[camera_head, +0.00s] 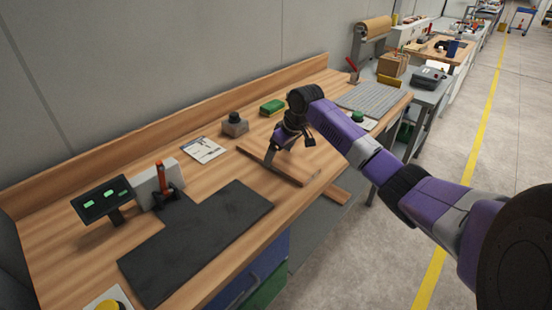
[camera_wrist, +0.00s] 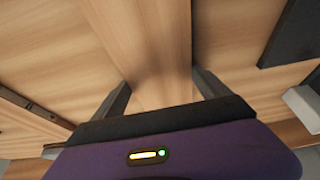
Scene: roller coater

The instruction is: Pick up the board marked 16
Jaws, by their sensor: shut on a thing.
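My gripper (camera_head: 274,156) is over the right part of the wooden workbench. In the wrist view, my gripper (camera_wrist: 162,90) is shut on a long pale wooden board (camera_wrist: 152,45), with one finger at each side edge. In the head view, a wooden board (camera_head: 297,175) shows beside and below the gripper, partly hidden by it. No number 16 is readable in either view. I cannot tell from the pictures whether the board is clear of the bench.
Another wooden piece (camera_head: 335,190) juts past the bench's front edge. A dark mat (camera_head: 200,240), a small display (camera_head: 103,200), a white sheet (camera_head: 203,150), a grey block with a black knob (camera_head: 235,126) and a green-topped block (camera_head: 272,107) are around. The aisle floor is at right.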

